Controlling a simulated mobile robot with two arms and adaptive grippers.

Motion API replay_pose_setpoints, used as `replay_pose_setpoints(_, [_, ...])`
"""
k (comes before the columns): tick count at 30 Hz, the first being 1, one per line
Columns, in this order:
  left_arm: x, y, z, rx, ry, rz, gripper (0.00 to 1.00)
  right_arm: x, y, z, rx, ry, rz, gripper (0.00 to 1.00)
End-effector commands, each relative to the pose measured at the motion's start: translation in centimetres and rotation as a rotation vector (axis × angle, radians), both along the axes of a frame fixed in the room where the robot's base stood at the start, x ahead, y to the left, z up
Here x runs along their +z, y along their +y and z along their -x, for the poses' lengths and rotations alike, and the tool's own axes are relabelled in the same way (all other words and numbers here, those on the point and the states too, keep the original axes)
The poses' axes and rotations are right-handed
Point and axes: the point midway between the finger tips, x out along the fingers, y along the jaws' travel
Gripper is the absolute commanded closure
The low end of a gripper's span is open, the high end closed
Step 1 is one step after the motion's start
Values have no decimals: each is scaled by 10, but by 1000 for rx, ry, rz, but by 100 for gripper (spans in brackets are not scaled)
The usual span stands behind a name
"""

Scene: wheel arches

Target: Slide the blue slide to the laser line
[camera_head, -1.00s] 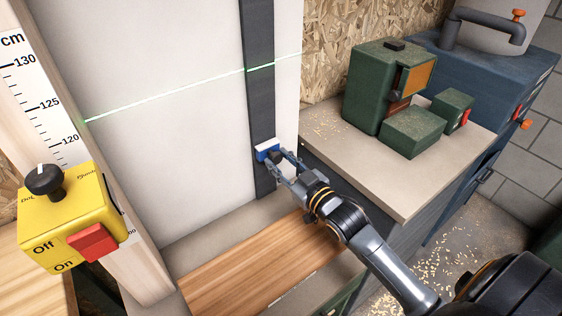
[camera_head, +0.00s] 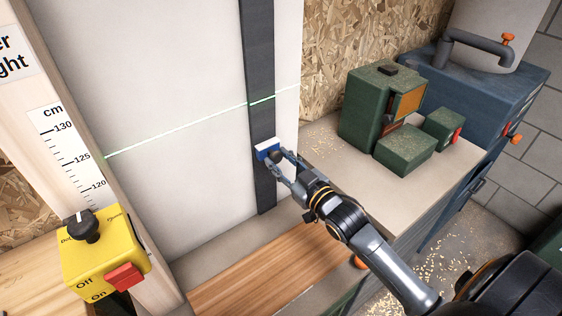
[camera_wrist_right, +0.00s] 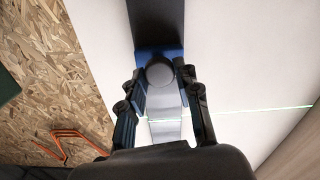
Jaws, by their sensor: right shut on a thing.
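The blue slide (camera_head: 268,147) sits on the dark vertical rail (camera_head: 258,60) of the white panel. It has a pale top edge and a dark round knob (camera_wrist_right: 160,70). The green laser line (camera_head: 180,130) crosses the panel and the rail a short way above the slide, with bare rail between them. My right gripper (camera_head: 279,158) is shut on the knob of the blue slide. In the right wrist view its fingers lie on either side of the knob, and the laser line (camera_wrist_right: 262,110) shows too. My left gripper is in neither view.
A yellow switch box (camera_head: 105,255) with a red switch and a cm scale (camera_head: 70,145) stand at the left. A green machine (camera_head: 375,108) stands on the bench (camera_head: 330,150) at the right, beside my right arm. The rail above the slide is clear.

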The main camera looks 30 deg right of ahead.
Motion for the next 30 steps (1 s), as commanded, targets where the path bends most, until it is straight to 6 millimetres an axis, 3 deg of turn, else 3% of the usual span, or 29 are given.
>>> replay_pose_setpoints(1, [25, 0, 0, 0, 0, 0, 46, 27, 0, 0, 0, -4, 0, 100])
replay_pose_setpoints(12, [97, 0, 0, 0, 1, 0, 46, 106, 0, 0, 1, -7, 0, 100])
replay_pose_setpoints(18, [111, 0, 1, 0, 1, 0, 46, 121, 0, 0, 1, -7, 1, 100])
replay_pose_setpoints(29, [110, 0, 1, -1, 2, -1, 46, 121, 0, 0, 1, -7, 2, 100])
replay_pose_setpoints(30, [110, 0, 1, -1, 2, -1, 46, 121, 0, 0, 1, -7, 2, 66])
